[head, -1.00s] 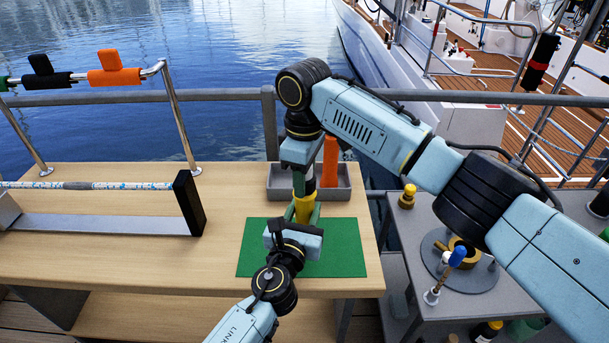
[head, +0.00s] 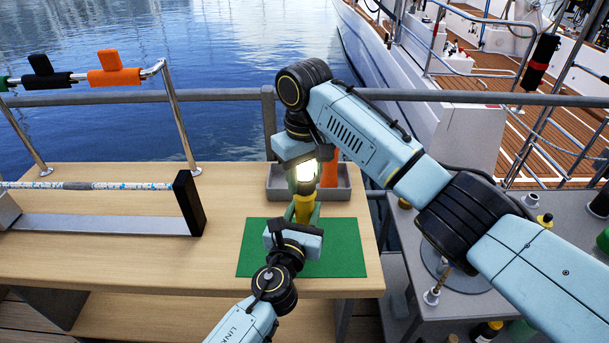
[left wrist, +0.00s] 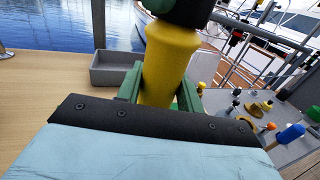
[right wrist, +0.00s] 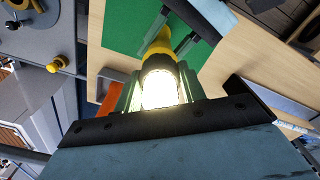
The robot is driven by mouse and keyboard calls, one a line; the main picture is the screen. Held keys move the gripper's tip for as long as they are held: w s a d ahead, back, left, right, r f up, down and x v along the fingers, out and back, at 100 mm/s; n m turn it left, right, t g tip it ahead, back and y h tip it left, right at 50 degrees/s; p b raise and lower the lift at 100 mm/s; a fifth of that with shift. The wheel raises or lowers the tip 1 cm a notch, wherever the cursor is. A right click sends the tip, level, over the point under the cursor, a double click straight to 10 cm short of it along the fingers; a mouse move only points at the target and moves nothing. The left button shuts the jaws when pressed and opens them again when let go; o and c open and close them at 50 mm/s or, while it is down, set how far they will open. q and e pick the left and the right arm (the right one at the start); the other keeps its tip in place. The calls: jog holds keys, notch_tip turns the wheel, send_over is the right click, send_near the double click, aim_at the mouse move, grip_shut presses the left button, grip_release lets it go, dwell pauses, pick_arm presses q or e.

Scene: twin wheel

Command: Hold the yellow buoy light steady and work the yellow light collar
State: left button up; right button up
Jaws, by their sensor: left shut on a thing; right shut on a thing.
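The yellow buoy light (head: 303,208) stands upright above a green mat (head: 345,250), and its clear top (head: 306,172) glows brightly. A dark collar band (head: 305,187) sits between the lit top and the yellow body. My left gripper (head: 301,217) is shut around the yellow body, which also shows in the left wrist view (left wrist: 168,65). My right gripper (right wrist: 158,92) comes from above, shut around the light's glowing upper part (right wrist: 160,88). The glare hides exactly where its fingers touch the collar.
A grey tray (head: 283,183) with an orange object (head: 330,170) stands behind the light. A rope stand (head: 100,222) is on the left of the wooden table. A grey side table (head: 470,210) with fittings is on the right. The rail and water lie beyond.

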pick_arm(q)
jog(key=shift+f, duration=0.3)
pick_arm(e)
jog(key=shift+a+r, duration=0.1)
jog(key=shift+r, duration=0.05)
jog(key=o, duration=1)
pick_arm(q)
jog(key=shift+s, duration=0.1)
pick_arm(e)
notch_tip(320, 180, up, 12)
jog(key=shift+f, duration=0.1)
pick_arm(q)
jog(key=o, duration=1.2)
jog(key=shift+r, duration=0.2)
jog(key=shift+c, duration=0.2)
